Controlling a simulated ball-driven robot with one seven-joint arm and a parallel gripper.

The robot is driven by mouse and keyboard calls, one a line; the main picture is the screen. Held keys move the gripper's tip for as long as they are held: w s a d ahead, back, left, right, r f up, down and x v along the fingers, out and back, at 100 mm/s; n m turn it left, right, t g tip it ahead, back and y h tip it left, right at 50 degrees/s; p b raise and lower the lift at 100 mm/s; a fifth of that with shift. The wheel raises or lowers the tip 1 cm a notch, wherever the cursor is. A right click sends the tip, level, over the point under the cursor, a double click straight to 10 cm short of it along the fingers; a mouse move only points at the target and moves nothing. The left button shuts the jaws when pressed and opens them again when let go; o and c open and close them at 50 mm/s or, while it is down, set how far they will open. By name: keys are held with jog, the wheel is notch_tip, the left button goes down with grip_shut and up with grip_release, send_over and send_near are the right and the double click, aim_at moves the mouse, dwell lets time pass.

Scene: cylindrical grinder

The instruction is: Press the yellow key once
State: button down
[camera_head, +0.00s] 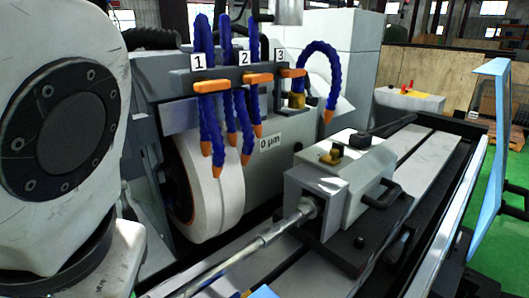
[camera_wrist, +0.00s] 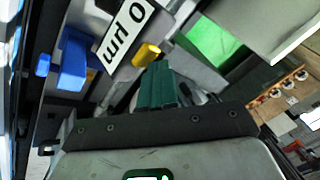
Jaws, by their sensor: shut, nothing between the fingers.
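A small yellow cylindrical piece (camera_wrist: 146,54) shows in the wrist view, just up and left of my fingertips. I cannot tell whether they touch it or whether it is the yellow key. My gripper (camera_wrist: 160,68) has its dark green fingers together, with nothing between them. The gripper does not show in the head view. There, a yellow block (camera_head: 297,100) sits below the tag 3, and a dark yellow knob (camera_head: 331,157) sits on top of the grey tailstock (camera_head: 340,185).
Blue coolant hoses (camera_head: 212,125) with orange tips hang before the grinding wheel (camera_head: 215,185). A light blue frame (camera_head: 490,110) stands at right.

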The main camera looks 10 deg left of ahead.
dwell(0.3)
jog(key=shift+w+a+r+p, duration=0.1)
jog(key=shift+a+r+p, duration=0.05)
jog(key=shift+r+p, duration=0.3)
jog(key=shift+w+a+r+p, duration=0.1)
jog(key=shift+r+p, duration=0.25)
jog(key=shift+p, duration=0.15)
jog(key=r+p, duration=0.1)
jog(key=a+r+p, duration=0.1)
jog(key=r+p, duration=0.1)
jog(key=w+r+p, duration=0.1)
jog(key=shift+w+a+r, duration=0.1)
jog(key=shift+a+r, duration=0.1)
jog(key=shift+r, duration=0.1)
dwell(0.5)
